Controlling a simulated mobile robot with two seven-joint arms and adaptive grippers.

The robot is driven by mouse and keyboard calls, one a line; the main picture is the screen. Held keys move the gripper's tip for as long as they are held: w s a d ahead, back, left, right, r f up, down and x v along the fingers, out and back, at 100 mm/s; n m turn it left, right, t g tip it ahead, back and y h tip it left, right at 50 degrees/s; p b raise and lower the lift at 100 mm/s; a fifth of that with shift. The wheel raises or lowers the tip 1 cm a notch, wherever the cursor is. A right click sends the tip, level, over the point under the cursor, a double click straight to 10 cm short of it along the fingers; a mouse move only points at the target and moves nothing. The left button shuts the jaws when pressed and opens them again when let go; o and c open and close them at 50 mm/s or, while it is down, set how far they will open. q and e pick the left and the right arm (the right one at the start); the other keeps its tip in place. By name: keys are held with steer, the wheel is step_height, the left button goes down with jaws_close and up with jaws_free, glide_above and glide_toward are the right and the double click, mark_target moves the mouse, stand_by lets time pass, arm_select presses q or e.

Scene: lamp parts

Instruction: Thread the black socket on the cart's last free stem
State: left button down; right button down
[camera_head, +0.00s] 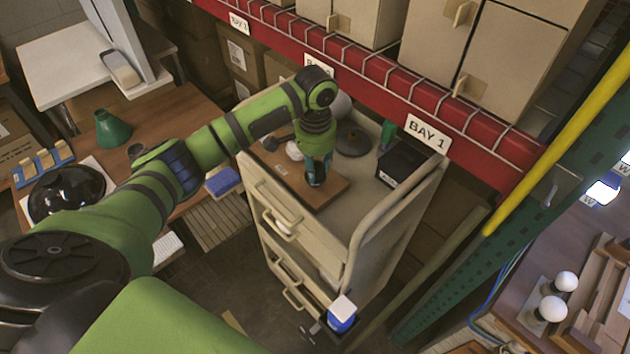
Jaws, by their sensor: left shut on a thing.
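The beige cart (262,190) stands in the middle of the camera_head view, with a brown wooden board (330,188) on its top. My left arm reaches in from the left, and my left gripper (317,170) points down over the board. It is shut on a small dark piece, apparently the black socket (314,182), low at the board. The fingers cover most of it. The stem beneath is hidden, so I cannot tell whether the socket touches it. A white round piece (293,150) sits just left of the gripper. My right gripper is not in view.
A dark disc-shaped base (353,140), a green bottle (388,132) and a black box (402,165) stand on the cart top. The red shelf beam (375,85) runs close behind. A wooden table (185,108) stands left, another with white bulbs (552,308) right.

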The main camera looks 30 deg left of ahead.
arm_select(q)
steer(key=m, duration=0.2)
steer(key=m+p, duration=0.1)
steer(key=shift+s+f, duration=0.25)
steer(key=shift+m, duration=0.6)
steer(key=shift+f+m, duration=0.15)
steer(key=shift+m, duration=0.45)
steer(key=m, duration=0.4)
steer(key=shift+m, duration=1.4)
steer(key=m, duration=0.3)
steer(key=shift+m, duration=0.3)
steer(key=m, duration=0.3)
